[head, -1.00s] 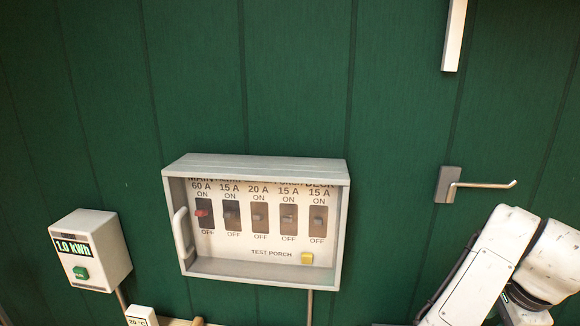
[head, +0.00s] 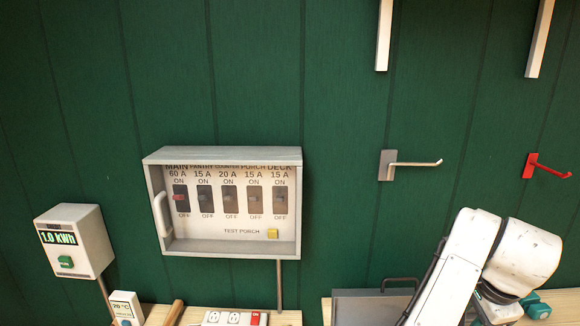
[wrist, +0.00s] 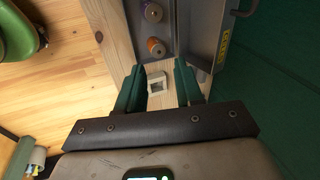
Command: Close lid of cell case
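A grey metal case shows in the wrist view, with a purple and an orange round cell in its tray (wrist: 168,28). Its lid (wrist: 215,30) stands open beside the tray on the wall side, with a yellow label and a bar handle. In the head view, a dark grey case (head: 368,305) with a handle sits on the bench at the lower right, partly behind my arm. My gripper (wrist: 158,88) is open, its two green fingers apart near the case's end. Nothing is held.
A breaker box (head: 230,205) and a meter (head: 75,242) are on the green wall. Wall hooks (head: 412,164) (head: 550,167) stick out above the bench. A power strip (head: 235,318) lies left of the case. Wooden floor (wrist: 65,70) shows left of the bench.

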